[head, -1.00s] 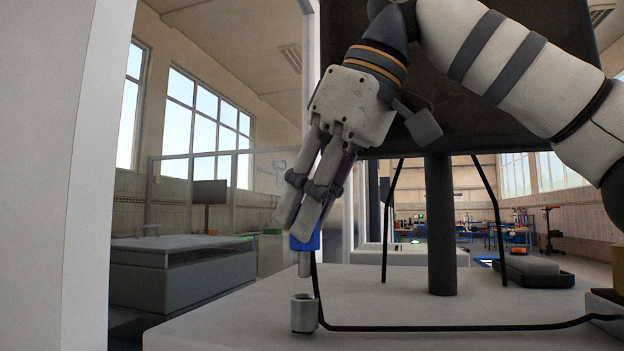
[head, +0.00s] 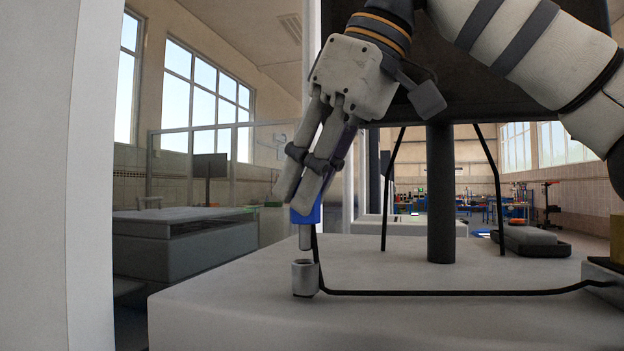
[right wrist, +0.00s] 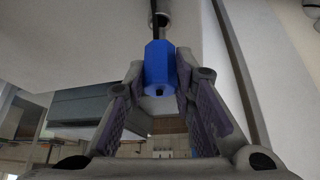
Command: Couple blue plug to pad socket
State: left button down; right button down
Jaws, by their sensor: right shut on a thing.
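My right gripper (head: 306,196) comes down from above and is shut on the blue plug (head: 308,216). The plug's grey metal tip (head: 305,238) points down. The pad socket (head: 305,278), a small grey cup with an open top, stands on the white pad (head: 420,325). The tip is just above the socket, nearly in line with it, with a small gap between them. In the right wrist view the blue plug (right wrist: 158,66) sits between the fingertips, with a grey round part (right wrist: 160,19) beyond it. My left gripper is not in view.
A black cable (head: 440,292) runs along the pad from beside the plug to a block at the right edge. A dark post (head: 440,195) with thin legs stands behind. A white column (head: 110,180) fills the left side. The pad's front middle is clear.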

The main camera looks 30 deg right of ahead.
aim_at(318, 208)
jog(key=shift+f, duration=1.9)
jog(key=shift+r, duration=1.6)
jog(key=shift+f, duration=1.7)
jog(key=c, duration=1.2)
grip_release()
jog(key=shift+c, duration=0.2)
